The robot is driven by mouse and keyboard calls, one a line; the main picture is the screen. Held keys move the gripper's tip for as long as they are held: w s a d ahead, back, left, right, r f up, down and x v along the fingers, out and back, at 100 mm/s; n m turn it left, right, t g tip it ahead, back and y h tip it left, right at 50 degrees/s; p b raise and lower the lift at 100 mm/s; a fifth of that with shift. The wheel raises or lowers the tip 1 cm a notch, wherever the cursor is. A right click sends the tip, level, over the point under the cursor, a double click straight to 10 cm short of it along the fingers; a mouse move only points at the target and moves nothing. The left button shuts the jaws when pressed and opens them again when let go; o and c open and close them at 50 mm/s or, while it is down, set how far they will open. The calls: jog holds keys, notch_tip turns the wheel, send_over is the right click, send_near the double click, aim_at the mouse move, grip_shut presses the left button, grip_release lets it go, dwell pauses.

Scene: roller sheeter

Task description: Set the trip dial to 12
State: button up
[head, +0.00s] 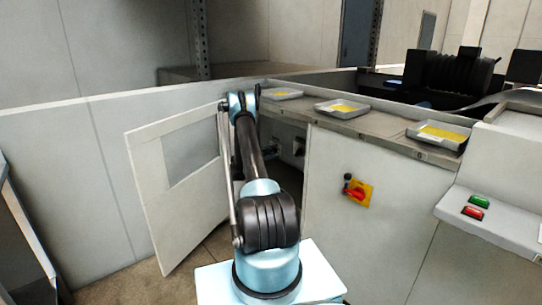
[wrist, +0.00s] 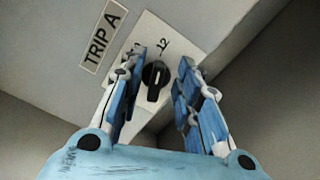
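The trip dial (wrist: 155,76) is a black knob on a pale plate (wrist: 182,44) in the wrist view, beside a label reading "TRIP A" (wrist: 103,37). The number 12 (wrist: 162,44) is printed above the knob, slightly right. The knob's ridge runs nearly up and down in the picture, with a pale mark near its lower end. Other scale marks on the left are partly hidden by a finger. My gripper (wrist: 160,98) is open, with one blue-padded finger on each side of the knob and visible gaps between. In the head view my arm reaches into the open cabinet.
The cabinet door (head: 172,190) stands open on the left. A red rotary switch on a yellow plate (head: 358,191) is on the front panel to the right. Trays (head: 342,109) line the ledge above. Green and red buttons (head: 475,207) sit at far right.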

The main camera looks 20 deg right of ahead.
jog(key=v, duration=1.2)
dwell(0.4)
notch_tip(320, 180, up, 9)
jog(key=s+m+g+y, duration=0.1)
jog(key=s+y, duration=0.1)
jog(key=s+a+r+m+g+y, duration=0.1)
jog(key=s+a+r+m+y, duration=0.15)
jog(key=s+r, duration=0.7)
jog(key=s+a+r+m+g+y, duration=0.15)
jog(key=s+r+y, duration=0.35)
jog(key=s, duration=0.7)
jog(key=s+a+m+y, duration=0.15)
jog(key=s+a, duration=0.25)
jog(key=s, duration=0.7)
jog(key=s+a+y, duration=0.2)
jog(key=s+a, duration=0.2)
jog(key=s, duration=0.7)
jog(key=s+a+f+m+y, duration=0.1)
jog(key=s+a+f+y, duration=0.1)
jog(key=s, duration=0.6)
jog(key=s+a+f+y, duration=0.2)
jog(key=s+a+f, duration=0.3)
jog(key=s, duration=0.4)
jog(key=shift+a+f+m, duration=0.2)
jog(key=shift+a+m, duration=0.15)
jog(key=shift+a, duration=0.55)
jog(key=shift+g, duration=0.25)
